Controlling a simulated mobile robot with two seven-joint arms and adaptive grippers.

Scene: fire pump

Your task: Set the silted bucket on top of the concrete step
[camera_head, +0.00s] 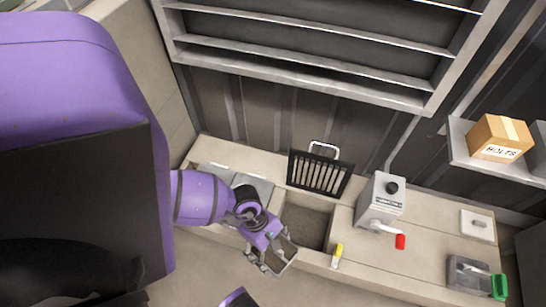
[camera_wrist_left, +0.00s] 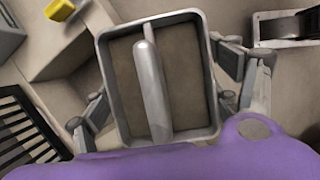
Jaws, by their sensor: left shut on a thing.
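The silted bucket (camera_wrist_left: 186,85) is a grey rectangular container with brown silt inside and a bar handle across its top. My left gripper (camera_head: 270,259) is shut on it, with fingers at both sides of the bucket in the left wrist view. In the head view the bucket (camera_head: 281,262) hangs at the front edge of a long pale concrete ledge (camera_head: 432,250), left of an open pit (camera_head: 304,225). I cannot tell which part of the concrete is the step. My right gripper does not show.
A black grate (camera_head: 320,175) leans against the back wall behind the pit. A yellow object (camera_head: 338,252) is at the pit's right. Ledge top between these is clear.

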